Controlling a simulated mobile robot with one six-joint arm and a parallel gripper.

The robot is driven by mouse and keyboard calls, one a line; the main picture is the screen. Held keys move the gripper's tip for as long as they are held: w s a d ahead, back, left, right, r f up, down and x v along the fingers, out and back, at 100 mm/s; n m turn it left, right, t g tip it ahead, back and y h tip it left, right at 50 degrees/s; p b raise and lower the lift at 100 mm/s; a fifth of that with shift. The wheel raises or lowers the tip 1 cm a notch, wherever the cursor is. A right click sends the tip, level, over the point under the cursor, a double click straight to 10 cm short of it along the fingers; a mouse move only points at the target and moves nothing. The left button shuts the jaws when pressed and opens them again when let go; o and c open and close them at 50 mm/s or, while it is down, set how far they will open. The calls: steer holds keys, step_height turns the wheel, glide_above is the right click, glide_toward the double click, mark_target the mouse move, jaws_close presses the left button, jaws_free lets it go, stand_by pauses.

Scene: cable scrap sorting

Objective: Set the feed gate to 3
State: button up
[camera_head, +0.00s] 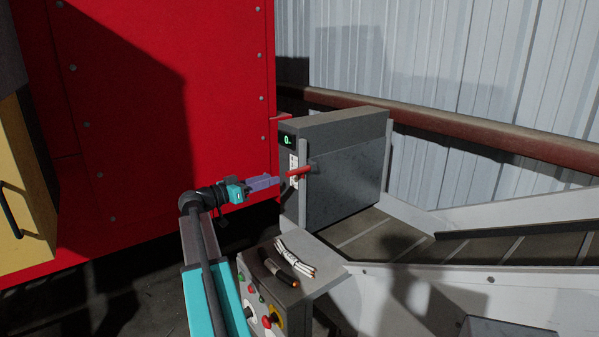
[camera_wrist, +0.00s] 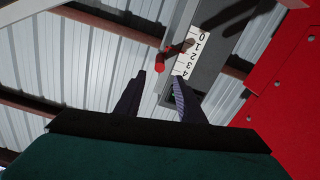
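The feed gate (camera_head: 345,170) is a grey box with a dark display (camera_head: 288,141) reading 0. A red-handled lever (camera_head: 299,173) sticks out at its front edge beside a white number scale (camera_head: 293,170). My gripper (camera_head: 279,181) is at the lever's left end. In the wrist view its fingers (camera_wrist: 159,77) are apart, with the red grip just ahead of the gap. Whether they touch the grip cannot be told.
A control box (camera_head: 322,276) with buttons stands in front, with cable pieces (camera_head: 296,258) on top. A red machine wall (camera_head: 150,110) is at left. A conveyor chute (camera_head: 500,247) runs to the right. A yellow cabinet (camera_head: 28,190) is at far left.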

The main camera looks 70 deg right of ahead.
mark_target(297, 170)
steer(key=shift+d, duration=0.15)
steer(key=p+x, duration=0.5)
steer(key=x, duration=0.7)
steer(key=shift+d+r, duration=0.1)
steer(key=shift+d, duration=0.05)
steer(key=shift+s+d+p, duration=0.4)
steer(key=shift+d, duration=0.1)
jaws_close()
